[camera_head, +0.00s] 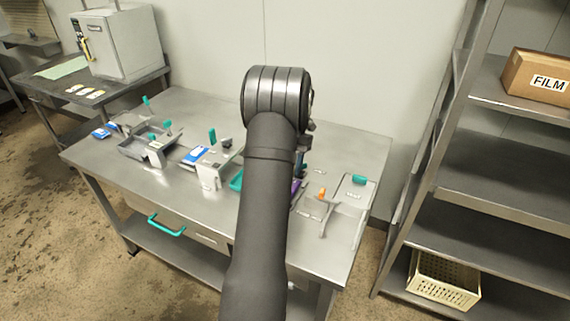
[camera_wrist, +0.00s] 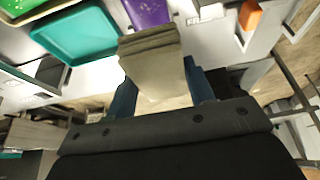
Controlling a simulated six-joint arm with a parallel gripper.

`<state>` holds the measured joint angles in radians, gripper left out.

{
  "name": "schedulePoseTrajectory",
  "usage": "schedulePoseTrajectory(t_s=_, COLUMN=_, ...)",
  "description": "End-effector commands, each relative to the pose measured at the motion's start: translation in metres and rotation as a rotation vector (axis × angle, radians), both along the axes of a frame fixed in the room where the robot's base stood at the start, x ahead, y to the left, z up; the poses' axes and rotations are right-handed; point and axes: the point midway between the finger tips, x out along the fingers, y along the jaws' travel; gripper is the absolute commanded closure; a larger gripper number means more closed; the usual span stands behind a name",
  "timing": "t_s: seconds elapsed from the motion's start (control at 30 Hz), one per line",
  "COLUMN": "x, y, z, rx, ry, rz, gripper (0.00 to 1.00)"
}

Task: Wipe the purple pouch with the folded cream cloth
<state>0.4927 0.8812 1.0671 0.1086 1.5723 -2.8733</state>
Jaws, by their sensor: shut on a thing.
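In the wrist view my gripper (camera_wrist: 160,92) is shut on the folded cream cloth (camera_wrist: 152,50), a thick layered block between its blue fingers. The purple pouch (camera_wrist: 147,12) lies just beyond the cloth at the top edge of that view, partly cut off. I cannot tell whether the cloth touches it. In the head view my arm hides the gripper and the cloth. Only a sliver of the purple pouch (camera_head: 296,190) shows to the right of the arm.
A teal tray (camera_wrist: 78,42) is beside the pouch, left in the wrist view. An orange block (camera_wrist: 250,15) is to its right. Grey fixtures with teal handles stand on the steel table (camera_head: 185,198). A shelf rack (camera_head: 500,150) stands right of the table.

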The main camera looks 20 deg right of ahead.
Motion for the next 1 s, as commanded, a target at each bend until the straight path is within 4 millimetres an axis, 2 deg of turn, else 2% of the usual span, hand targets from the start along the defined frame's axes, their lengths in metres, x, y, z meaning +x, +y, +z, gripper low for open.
schedulePoseTrajectory(t_s=0.67, x=0.0, y=0.0, z=-0.06, rx=0.001, ry=0.001, rz=-0.003, gripper=0.7)
schedulePoseTrajectory(t_s=0.77, x=0.0, y=0.001, z=-0.075, rx=0.001, ry=0.003, rz=-0.003, gripper=0.7)
schedulePoseTrajectory(t_s=0.8, x=0.004, y=-0.003, z=-0.073, rx=-0.001, ry=-0.002, rz=-0.004, gripper=0.72)
schedulePoseTrajectory(t_s=1.0, x=0.016, y=-0.016, z=-0.073, rx=0.0, ry=-0.001, rz=-0.004, gripper=0.73)
